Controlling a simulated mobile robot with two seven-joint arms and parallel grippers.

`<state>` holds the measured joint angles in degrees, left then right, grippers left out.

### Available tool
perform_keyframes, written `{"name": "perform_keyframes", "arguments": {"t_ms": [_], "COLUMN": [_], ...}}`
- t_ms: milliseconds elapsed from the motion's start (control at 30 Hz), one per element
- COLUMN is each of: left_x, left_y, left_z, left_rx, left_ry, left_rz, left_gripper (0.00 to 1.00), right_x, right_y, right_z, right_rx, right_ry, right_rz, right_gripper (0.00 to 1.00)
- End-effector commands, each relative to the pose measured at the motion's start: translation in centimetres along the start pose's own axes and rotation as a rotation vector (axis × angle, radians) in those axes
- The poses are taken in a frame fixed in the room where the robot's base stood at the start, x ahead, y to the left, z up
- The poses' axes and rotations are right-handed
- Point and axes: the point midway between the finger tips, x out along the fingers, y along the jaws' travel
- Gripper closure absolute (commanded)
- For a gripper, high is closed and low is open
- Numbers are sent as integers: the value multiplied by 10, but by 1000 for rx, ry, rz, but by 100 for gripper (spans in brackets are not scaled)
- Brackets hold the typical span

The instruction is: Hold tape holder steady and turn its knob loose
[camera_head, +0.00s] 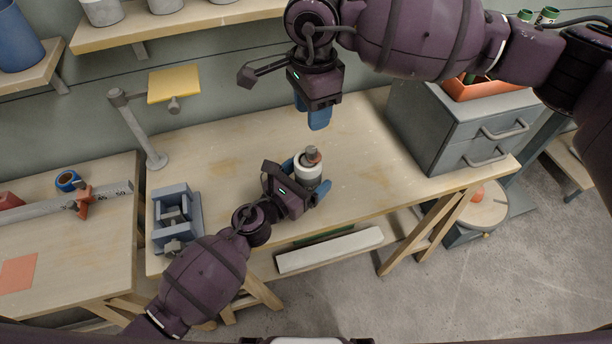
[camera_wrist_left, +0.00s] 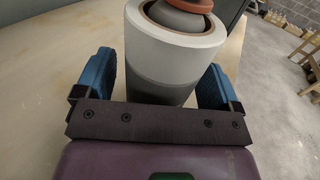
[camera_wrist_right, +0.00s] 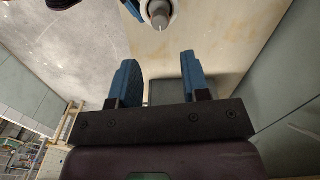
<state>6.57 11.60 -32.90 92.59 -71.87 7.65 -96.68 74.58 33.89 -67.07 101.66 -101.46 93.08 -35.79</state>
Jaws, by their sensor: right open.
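The tape holder (camera_head: 308,172) stands upright near the bench's front edge, a white and grey cylinder with a red-orange and grey knob (camera_head: 313,156) on top. My left gripper (camera_head: 306,181) has its blue fingers on either side of the holder. In the left wrist view the holder (camera_wrist_left: 172,62) fills most of the space between them; a narrow gap shows at the left finger, and contact at the right finger is unclear. My right gripper (camera_head: 320,118) is open and empty, pointing down above and behind the holder. The right wrist view shows the knob (camera_wrist_right: 159,14) beyond its fingertips.
A grey drawer cabinet (camera_head: 455,125) stands right of the holder. A grey vise-like block (camera_head: 176,215) sits at the bench's left end, near a lamp-like stand (camera_head: 140,130) with a yellow plate. The bench (camera_head: 225,150) between the stand and holder is clear.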

Motion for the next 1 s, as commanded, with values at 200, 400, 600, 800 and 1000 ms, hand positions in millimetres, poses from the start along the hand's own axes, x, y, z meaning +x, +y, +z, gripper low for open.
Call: {"name": "perform_keyframes", "arguments": {"t_ms": [200, 400, 600, 800, 1000], "left_x": [0, 0, 0, 0, 0], "left_y": [0, 0, 0, 0, 0], "left_z": [0, 0, 0, 0, 0], "left_rx": [0, 0, 0, 0, 0], "left_ry": [0, 0, 0, 0, 0], "left_rz": [0, 0, 0, 0, 0], "left_gripper": [46, 67, 67, 67, 67], "right_x": [0, 0, -11, -17, -21], "right_y": [0, 0, -3, -2, -2], "right_z": [0, 0, 4, 6, 6], "right_rx": [0, 0, 61, 308, 596], "right_ry": [0, 0, 1, 5, 7], "right_rz": [0, -1, -17, -21, -24], "right_gripper": [57, 49, 49, 49, 49]}}
